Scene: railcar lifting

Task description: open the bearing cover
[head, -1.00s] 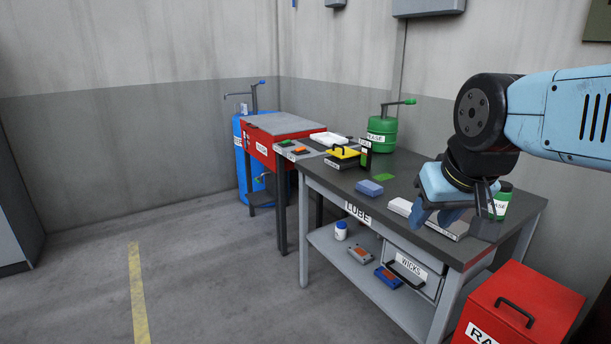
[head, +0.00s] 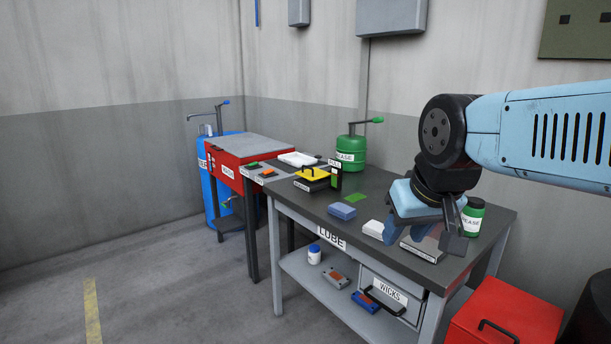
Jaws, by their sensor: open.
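My gripper (head: 422,240) hangs at the end of my blue arm, over the right part of the dark-topped LUBE bench (head: 402,184). Its fingers point down and stand apart, with nothing seen between them. They are above or in front of a flat grey labelled block (head: 424,252), and I cannot tell whether they touch it. No bearing cover can be made out in this view. A black box with a yellow top and handle (head: 313,178) sits toward the bench's far end, well left of my gripper.
A green pump can (head: 351,150) stands behind. A red bin (head: 508,315) is at lower right. Open floor (head: 190,290) lies left.

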